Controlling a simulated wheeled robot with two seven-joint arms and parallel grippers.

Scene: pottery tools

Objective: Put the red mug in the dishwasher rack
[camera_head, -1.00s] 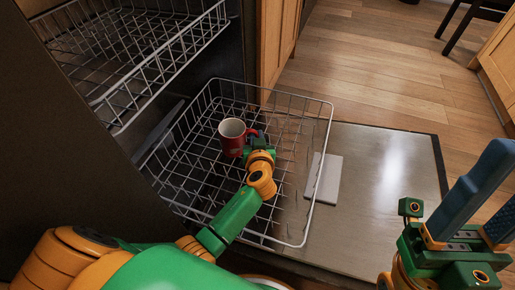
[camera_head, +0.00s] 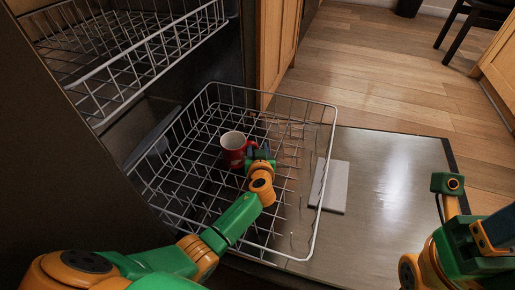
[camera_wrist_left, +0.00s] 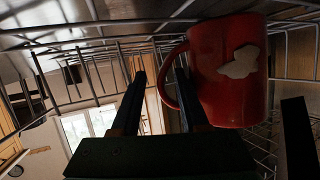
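The red mug (camera_head: 233,151) with a white inside stands roughly upright in the pulled-out lower dishwasher rack (camera_head: 325,180), among the wire tines. Its handle is on the right, toward my left gripper (camera_head: 259,152), which reaches into the rack beside it. In the left wrist view the red mug (camera_wrist_left: 232,80) shows a pale patch. There, the two dark fingers of my left gripper (camera_wrist_left: 158,72) stand apart, with the handle between them and the right finger overlapping the handle loop. My right gripper (camera_head: 490,240) is at the right edge, its fingers mostly cut off.
The upper rack (camera_head: 150,60) overhangs at the upper left. A flat pale block (camera_head: 330,186) lies on the open dishwasher door (camera_head: 395,200), partly beneath the rack's right side. Wooden cabinets (camera_head: 280,40) stand behind. The rack has free room around the mug.

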